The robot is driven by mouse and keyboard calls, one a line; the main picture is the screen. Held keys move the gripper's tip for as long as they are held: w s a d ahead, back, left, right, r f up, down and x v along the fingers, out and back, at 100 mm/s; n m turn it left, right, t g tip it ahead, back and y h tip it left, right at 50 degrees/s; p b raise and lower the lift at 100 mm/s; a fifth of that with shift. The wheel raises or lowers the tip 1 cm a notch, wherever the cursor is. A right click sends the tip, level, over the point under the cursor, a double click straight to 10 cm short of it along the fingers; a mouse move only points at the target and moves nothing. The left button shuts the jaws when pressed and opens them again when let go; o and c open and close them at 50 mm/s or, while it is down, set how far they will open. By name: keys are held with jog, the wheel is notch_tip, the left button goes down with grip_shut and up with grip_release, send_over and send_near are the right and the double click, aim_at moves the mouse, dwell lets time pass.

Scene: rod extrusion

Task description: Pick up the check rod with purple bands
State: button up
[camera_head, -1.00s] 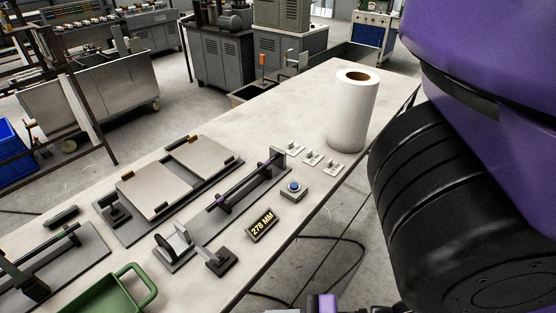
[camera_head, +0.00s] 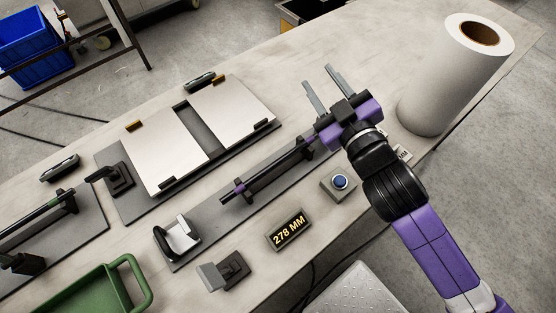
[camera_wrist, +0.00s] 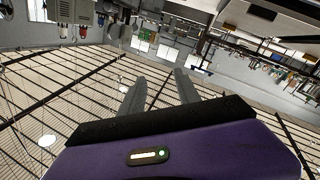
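The check rod with purple bands (camera_head: 273,167) lies on a dark fixture plate in the middle of the table in the head view. Purple bands show near both its ends, and its right end is close to my gripper's body, which partly hides it. My gripper (camera_head: 319,77) is beyond the rod's right end, with its two grey fingers apart and empty, pointing away from the rod toward the table's far side. In the wrist view the fingers (camera_wrist: 159,76) are also spread with nothing between them. The rod does not show there, only ceiling and the room.
A plate press (camera_head: 235,108) stands behind the rod fixture. A white roll (camera_head: 450,90) stands at right. A blue button (camera_head: 341,182), a 278 MM display (camera_head: 289,229) and a green tray (camera_head: 137,290) are in front. Another dark rod (camera_head: 35,219) lies at far left.

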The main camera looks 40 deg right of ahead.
jog(key=w+d+r+m+g+h, duration=0.4)
jog(key=d+r+m+g+h, duration=0.4)
jog(key=d+r+m, duration=0.4)
jog(key=m+g+y+b, duration=0.2)
jog(key=m+g+y, duration=0.65)
jog(key=y, duration=0.45)
send_over(277, 161)
jog(key=shift+t, duration=0.25)
jog(key=f, duration=1.4)
jog(key=shift+s+d, duration=0.15)
jog(key=shift+d, duration=0.2)
jog(key=shift+a+f, duration=0.2)
jog(key=shift+a, duration=0.05)
notch_tip(277, 161, down, 7)
jog(key=shift+a+f, duration=0.15)
jog(key=shift+c, duration=0.5)
